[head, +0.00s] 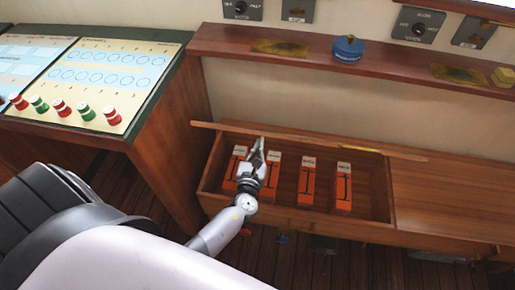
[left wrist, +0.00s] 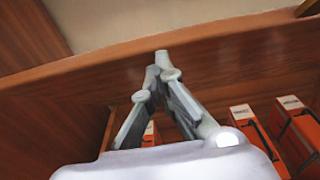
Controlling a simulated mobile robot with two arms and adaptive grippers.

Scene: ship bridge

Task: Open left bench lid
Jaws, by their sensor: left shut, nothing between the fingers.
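The left bench (head: 350,226) stands against the wall with its compartment uncovered. Its wooden lid (head: 320,145) is raised and shows mostly as a long, thin edge along the back of the opening. My left gripper (head: 258,147) is over the open compartment, at the raised lid's inner side, with its fingers together and empty. In the left wrist view the fingertips (left wrist: 162,62) overlap the lid's wooden face (left wrist: 240,60); I cannot tell whether they touch it. Several orange boxes (head: 307,182) stand inside. My right gripper is not in view.
A wooden shelf (head: 225,42) with a blue round object (head: 347,50) runs above the bench. A console (head: 150,62) with red and green pegs stands at left. The closed bench top (head: 450,195) to the right is bare.

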